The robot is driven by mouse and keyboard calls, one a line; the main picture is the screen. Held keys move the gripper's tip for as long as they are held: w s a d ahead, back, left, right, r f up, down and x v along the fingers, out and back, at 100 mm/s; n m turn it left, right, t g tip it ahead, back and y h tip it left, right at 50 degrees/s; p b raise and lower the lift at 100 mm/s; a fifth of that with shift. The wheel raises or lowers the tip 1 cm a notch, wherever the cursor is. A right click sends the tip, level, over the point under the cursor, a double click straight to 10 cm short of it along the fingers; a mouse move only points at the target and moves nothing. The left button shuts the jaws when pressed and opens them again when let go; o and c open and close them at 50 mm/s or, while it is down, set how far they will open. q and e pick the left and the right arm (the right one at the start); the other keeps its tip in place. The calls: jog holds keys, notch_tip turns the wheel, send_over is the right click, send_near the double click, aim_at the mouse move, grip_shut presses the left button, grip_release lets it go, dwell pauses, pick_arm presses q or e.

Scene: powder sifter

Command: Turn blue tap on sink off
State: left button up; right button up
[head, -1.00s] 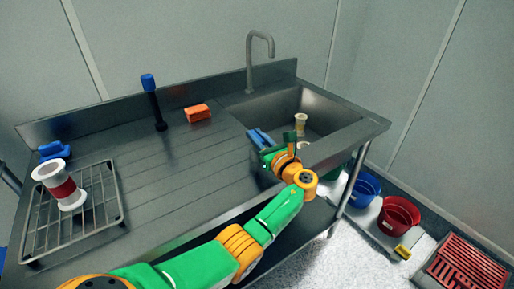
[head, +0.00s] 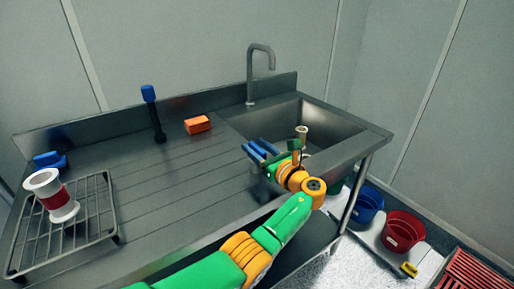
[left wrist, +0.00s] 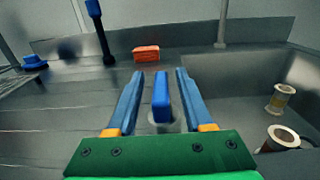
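A blue upright piece (left wrist: 161,97), which looks like the blue tap's handle, stands between the two blue fingers of my left gripper (left wrist: 160,72) in the left wrist view. Dark gaps show on both sides of it, so the fingers are open around it and apart from it. In the head view my left gripper (head: 257,151) is over the near left edge of the sink (head: 335,150). There the blue fingers and the blue piece are hard to tell apart. A grey curved spout (head: 250,75) rises behind the sink. My right gripper is not in view.
An orange block (head: 198,124) and a black post with a blue top (head: 148,94) stand at the back of the drainboard. A wire rack (head: 95,205) holds a white-and-red spool (head: 47,184). Cream spools (left wrist: 282,138) are in the basin. Buckets (head: 403,230) stand right of the sink.

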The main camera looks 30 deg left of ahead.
aim_at(265, 154)
pick_arm(q)
jog(key=shift+d, duration=0.15)
jog(key=v, duration=0.7)
